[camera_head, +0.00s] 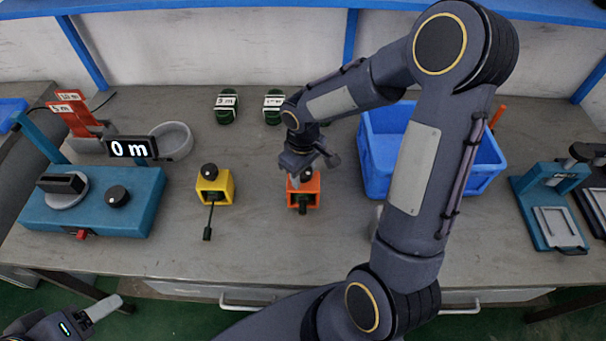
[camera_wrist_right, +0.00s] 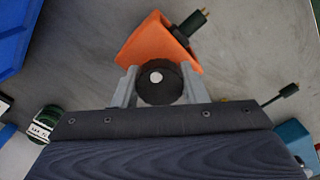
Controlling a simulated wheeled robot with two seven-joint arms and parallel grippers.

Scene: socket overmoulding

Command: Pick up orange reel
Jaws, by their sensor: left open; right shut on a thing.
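The orange reel (camera_head: 304,190) is an orange block with a black round knob on top and a dark cable plug hanging at its front. It is on the grey table, right of the yellow reel. My right gripper (camera_head: 301,176) comes down over it. In the right wrist view the two fingers (camera_wrist_right: 158,86) sit on either side of the black knob, shut on it, with the orange body (camera_wrist_right: 150,42) beyond. I cannot tell whether the reel touches the table. My left gripper (camera_head: 102,308) is open and empty at the lower left, off the table's front edge.
The yellow reel (camera_head: 215,187) stands close left of the orange one. A blue bin (camera_head: 375,158) is close on the right. Two dark green coils (camera_head: 226,107) lie behind. A teal machine (camera_head: 130,215) stands left, a teal press (camera_head: 540,215) right. The table front is clear.

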